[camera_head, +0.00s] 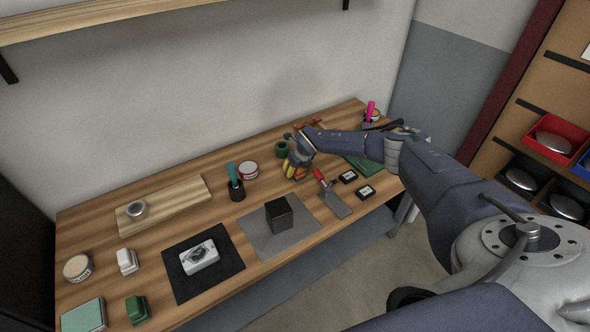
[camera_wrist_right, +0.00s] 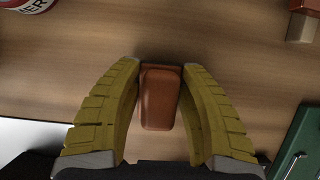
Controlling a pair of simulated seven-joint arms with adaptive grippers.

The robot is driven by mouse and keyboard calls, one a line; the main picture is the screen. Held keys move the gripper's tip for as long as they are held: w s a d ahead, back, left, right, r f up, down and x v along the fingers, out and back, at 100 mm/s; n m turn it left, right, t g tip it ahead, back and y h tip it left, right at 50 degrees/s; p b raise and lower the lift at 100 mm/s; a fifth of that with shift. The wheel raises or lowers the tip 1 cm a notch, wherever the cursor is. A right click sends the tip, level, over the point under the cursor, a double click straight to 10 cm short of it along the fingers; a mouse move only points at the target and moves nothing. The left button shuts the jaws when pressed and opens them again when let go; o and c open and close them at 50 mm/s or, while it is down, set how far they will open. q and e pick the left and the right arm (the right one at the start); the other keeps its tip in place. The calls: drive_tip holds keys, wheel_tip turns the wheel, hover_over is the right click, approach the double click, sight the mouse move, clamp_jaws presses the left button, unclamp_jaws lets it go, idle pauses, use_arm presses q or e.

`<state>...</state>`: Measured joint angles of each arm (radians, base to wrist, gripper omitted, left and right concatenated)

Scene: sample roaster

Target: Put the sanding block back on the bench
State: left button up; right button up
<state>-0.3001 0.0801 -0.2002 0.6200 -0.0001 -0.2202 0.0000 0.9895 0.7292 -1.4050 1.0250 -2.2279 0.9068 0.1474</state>
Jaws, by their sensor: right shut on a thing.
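A reddish-brown block, which looks like the sanding block (camera_wrist_right: 160,98), sits between the yellow fingers of my right gripper (camera_wrist_right: 160,85). The right gripper (camera_head: 293,170) is shut on it and points down over the back right part of the wooden bench (camera_head: 190,225). In the head view the block is mostly hidden by the fingers. I cannot tell whether it touches the bench top. My left gripper is not in view.
A black cube (camera_head: 279,215) stands on a grey mat (camera_head: 262,247) in front.

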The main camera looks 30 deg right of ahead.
sight(301, 178)
drive_tip(key=o, duration=1.1)
drive_tip(key=shift+f, duration=0.1)
drive_tip(key=v, duration=1.2)
